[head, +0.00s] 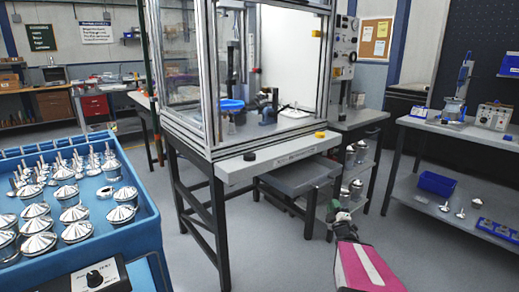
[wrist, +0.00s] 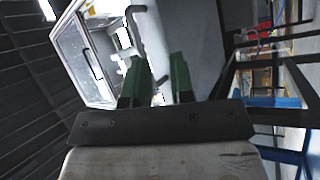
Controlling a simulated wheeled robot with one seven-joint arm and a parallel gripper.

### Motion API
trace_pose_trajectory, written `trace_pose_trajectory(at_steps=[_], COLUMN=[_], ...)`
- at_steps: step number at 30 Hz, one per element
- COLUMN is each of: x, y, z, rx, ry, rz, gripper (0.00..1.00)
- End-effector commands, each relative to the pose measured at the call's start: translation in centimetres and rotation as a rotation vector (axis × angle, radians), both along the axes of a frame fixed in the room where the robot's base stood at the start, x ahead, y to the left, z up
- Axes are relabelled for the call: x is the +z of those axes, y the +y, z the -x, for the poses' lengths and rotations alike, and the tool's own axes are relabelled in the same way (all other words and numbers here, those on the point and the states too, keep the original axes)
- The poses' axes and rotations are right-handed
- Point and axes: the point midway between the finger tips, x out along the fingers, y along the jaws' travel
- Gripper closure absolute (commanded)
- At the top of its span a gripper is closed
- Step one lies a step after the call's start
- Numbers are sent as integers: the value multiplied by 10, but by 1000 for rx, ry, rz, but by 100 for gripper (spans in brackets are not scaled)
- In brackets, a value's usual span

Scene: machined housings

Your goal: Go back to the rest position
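My gripper (head: 342,212) is low in front of the machine cabinet, to the right of its front table, at the end of my pink arm link. In the wrist view my gripper (wrist: 156,75) shows two green fingers standing apart with a gap between them. I see nothing held in the gap. The fingertips touch nothing that I can make out. In the head view the gripper is too small to show its fingers clearly.
A blue tray (head: 147,232) of shiny metal housings stands at the left. The glazed cabinet (head: 215,130) stands on a dark-legged table in the middle. A workbench (head: 463,130) with a blue bin (head: 437,183) on its lower shelf is at the right. Grey floor (head: 290,250) is open between them.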

Motion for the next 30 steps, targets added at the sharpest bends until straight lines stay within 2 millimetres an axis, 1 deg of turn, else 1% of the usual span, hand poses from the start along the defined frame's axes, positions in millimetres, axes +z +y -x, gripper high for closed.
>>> trace_pose_trajectory(at_steps=[3, 7, 11, 14, 20, 23, 27, 30], x=[-12, -32, -54, -70, -99, -111, -122, -124], y=[3, 8, 17, 27, 53, 70, 97, 117], z=[-15, -26, -30, -28, -10, 5, 32, 55], rx=[-35, -87, -147, -199, -318, -386, -495, -579], ry=[144, 321, 504, 645, 926, 1067, 1265, 1403], rz=[-103, -238, -378, -485, -692, -787, -904, -974], gripper=[77, 77, 77, 77, 77, 77, 77, 77])
